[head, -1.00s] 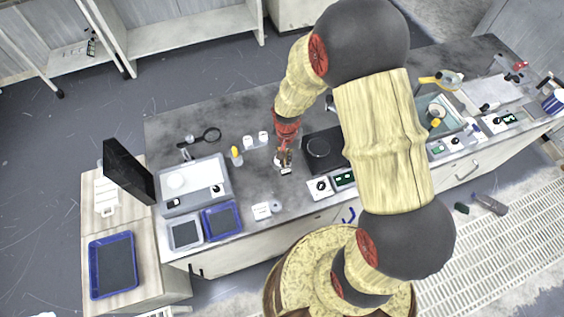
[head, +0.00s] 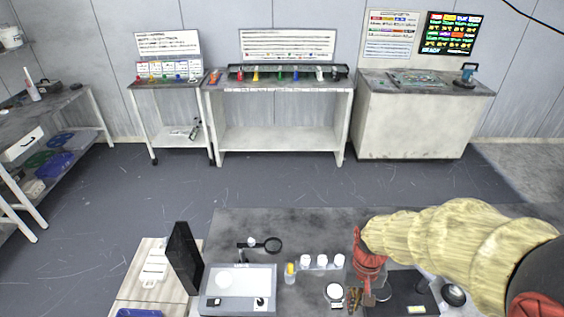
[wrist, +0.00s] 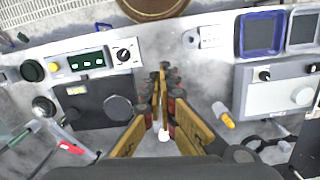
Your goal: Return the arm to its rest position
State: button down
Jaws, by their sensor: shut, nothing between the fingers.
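My gripper shows at the bottom of the head view (head: 355,298), below the red wrist section of my arm. It hangs over the grey bench (head: 300,222), beside a dark plate unit. In the wrist view my gripper (wrist: 163,72) has its yellow and dark fingers drawn together, with nothing seen between them. The bench surface lies beneath the fingers. My pale, wood-like arm reaches in from the right of the head view and hides part of the bench.
A black monitor (head: 185,258) stands at the left. In the wrist view, a dark-topped unit (wrist: 90,100) lies left of the fingers. Floor beyond the bench is clear.

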jog(key=s+r+t, duration=0.3)
jog(key=r, duration=0.8)
jog(key=s+r+n+t, duration=0.1)
jog(key=s+r+t, duration=0.2)
jog(key=r, duration=0.8)
jog(key=shift+s+r+t, duration=0.15)
jog(key=shift+s+t, duration=0.15)
jog(key=shift+s, duration=0.3)
